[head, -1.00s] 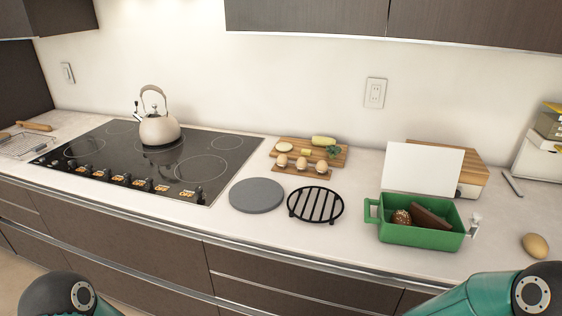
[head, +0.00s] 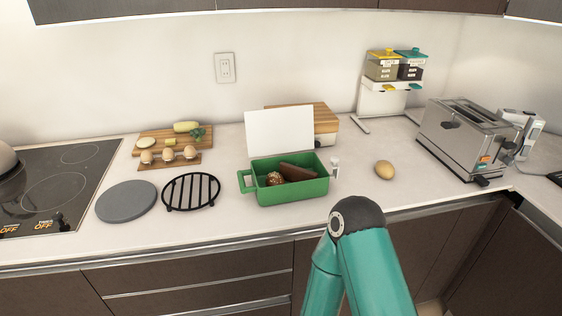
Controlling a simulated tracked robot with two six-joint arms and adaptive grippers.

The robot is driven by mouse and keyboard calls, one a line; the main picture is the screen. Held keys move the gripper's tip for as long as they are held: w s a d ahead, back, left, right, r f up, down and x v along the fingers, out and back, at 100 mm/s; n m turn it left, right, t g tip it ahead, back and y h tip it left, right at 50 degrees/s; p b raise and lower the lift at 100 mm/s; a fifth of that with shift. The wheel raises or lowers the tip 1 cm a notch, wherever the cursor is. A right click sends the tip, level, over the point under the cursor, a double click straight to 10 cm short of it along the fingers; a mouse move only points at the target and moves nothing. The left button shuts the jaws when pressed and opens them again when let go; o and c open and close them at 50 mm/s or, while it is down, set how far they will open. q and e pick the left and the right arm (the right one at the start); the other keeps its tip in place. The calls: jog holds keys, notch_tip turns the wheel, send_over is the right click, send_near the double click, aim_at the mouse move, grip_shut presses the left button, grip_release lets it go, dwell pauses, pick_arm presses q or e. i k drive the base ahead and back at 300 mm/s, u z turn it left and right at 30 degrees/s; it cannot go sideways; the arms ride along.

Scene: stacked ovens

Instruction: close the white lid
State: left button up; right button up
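The white lid (head: 279,132) stands upright at the back edge of the green box (head: 291,189), so the box is open. A brown block (head: 297,172) and a brown round item (head: 274,179) lie inside the box. A handle sticks out on the box's left side, and a small pale fitting (head: 335,166) is at its right. A teal link of my arm rises in front of the counter, below and right of the box, apart from it. Neither gripper shows in the head view.
A round grey plate (head: 126,201) and a black trivet (head: 191,191) lie left of the box. A wooden-topped box (head: 306,118) stands behind the lid. A potato-like item (head: 384,170), a container rack (head: 390,85) and a toaster (head: 470,137) are to the right.

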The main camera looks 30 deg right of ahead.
aim_at(286, 130)
jog(key=z, duration=0.45)
jog(key=k, duration=1.2)
jog(key=z, duration=0.9)
jog(key=i, duration=1.05)
jog(key=u, duration=0.4)
jog(key=i, duration=0.85)
jog(key=u, duration=0.6)
jog(key=k, duration=0.8)
jog(key=u, duration=0.25)
jog(key=i, duration=0.1)
jog(key=z, duration=0.05)
